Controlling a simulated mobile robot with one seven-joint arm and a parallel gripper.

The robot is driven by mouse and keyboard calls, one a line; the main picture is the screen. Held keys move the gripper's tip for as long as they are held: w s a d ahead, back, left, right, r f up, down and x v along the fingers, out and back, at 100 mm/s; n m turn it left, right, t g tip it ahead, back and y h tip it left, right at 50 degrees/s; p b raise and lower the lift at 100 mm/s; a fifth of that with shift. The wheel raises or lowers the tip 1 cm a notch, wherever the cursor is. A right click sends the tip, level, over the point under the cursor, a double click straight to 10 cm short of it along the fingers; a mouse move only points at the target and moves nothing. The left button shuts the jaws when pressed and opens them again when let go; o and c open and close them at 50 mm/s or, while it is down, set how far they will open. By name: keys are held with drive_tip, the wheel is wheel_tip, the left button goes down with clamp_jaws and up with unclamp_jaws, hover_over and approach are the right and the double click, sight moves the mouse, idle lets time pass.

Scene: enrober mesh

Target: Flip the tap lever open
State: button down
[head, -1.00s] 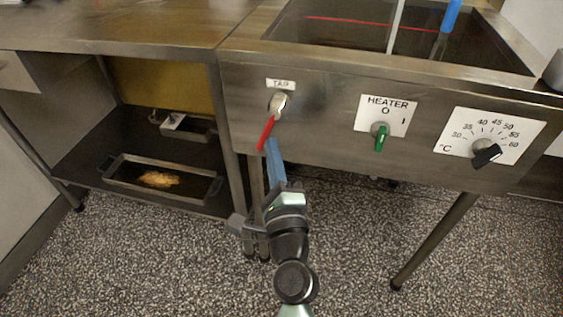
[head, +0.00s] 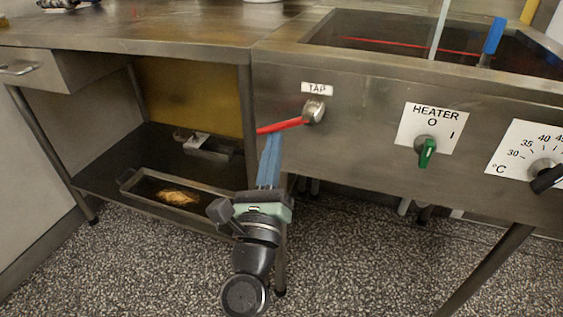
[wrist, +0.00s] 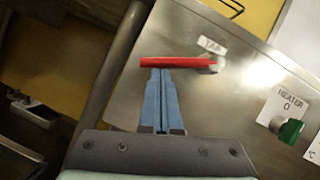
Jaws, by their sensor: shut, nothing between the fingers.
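The red tap lever (head: 281,126) sticks out to the left from its round metal pivot (head: 314,111), under the TAP label (head: 317,88) on the steel front panel. It lies close to level, its free end slightly lower. My gripper (head: 270,140) is shut and empty, its blue fingers pointing up just below the lever's outer half. In the wrist view the red lever (wrist: 177,62) crosses right at the blue fingertips (wrist: 158,72). They look to be touching it from below, but a small gap cannot be ruled out.
A green heater knob (head: 427,153) and a black temperature dial (head: 548,178) are to the right on the same panel. A table leg (head: 249,115) stands left of the lever. A tray (head: 130,182) sits on the low shelf. The basin (head: 400,40) is above.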

drive_tip(key=m+h, duration=0.1)
drive_tip(key=a+r+m+h, duration=0.1)
drive_tip(key=m, duration=0.2)
drive_tip(key=shift+w+a+r+m+h+b, duration=0.15)
drive_tip(key=shift+a+r+m+h+b, duration=0.15)
drive_tip(key=shift+r+m+h, duration=0.1)
drive_tip(key=shift+a+r, duration=0.1)
drive_tip(key=shift+r, duration=0.4)
drive_tip(key=shift+w, duration=0.1)
drive_tip(key=b, duration=0.2)
approach(262, 133)
drive_tip(key=f, duration=0.2)
drive_tip(key=shift+s+f, duration=0.4)
